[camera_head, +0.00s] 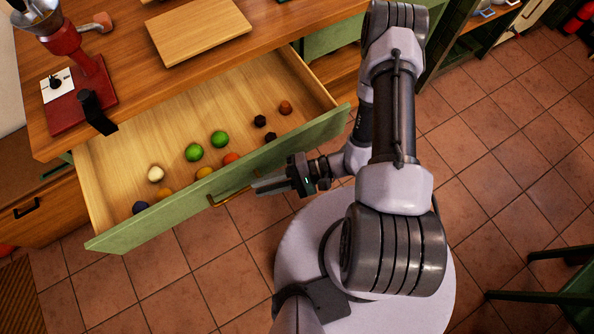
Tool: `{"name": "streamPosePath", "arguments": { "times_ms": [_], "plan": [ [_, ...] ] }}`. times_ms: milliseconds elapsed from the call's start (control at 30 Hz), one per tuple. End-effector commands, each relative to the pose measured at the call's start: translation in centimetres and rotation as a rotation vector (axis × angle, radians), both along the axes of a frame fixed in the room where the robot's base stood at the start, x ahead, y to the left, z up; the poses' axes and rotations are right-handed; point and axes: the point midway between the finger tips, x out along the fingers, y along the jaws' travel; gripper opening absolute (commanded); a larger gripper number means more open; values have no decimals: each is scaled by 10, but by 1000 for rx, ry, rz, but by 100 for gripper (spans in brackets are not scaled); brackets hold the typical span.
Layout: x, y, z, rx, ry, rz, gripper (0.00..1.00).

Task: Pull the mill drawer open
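The drawer under the red mill (72,45) stands well out from the wooden counter. Its green front (150,223) and pale wooden inside (225,100) show. A brass bar handle (229,196) is on the outside of the front. My gripper (262,186) is at the right end of this handle, with its fingers pointing left. The fingers look close to or around the bar, but I cannot tell whether they are closed on it.
Several coloured balls, including a green one (219,139), lie in the drawer. A wooden board (197,30) lies on the counter. A green chair (560,285) stands at lower right. Tiled floor (490,150) is clear to the right.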

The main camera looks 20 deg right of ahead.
Motion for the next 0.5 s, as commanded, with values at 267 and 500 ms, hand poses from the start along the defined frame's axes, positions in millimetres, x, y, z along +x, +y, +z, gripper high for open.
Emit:
{"name": "streamPosePath", "arguments": {
  "times_ms": [267,500],
  "plan": [
    [-5,-70,17,-3,-3,-6,20],
    [-8,-93,20,-1,-1,0,20]
  ]
}}
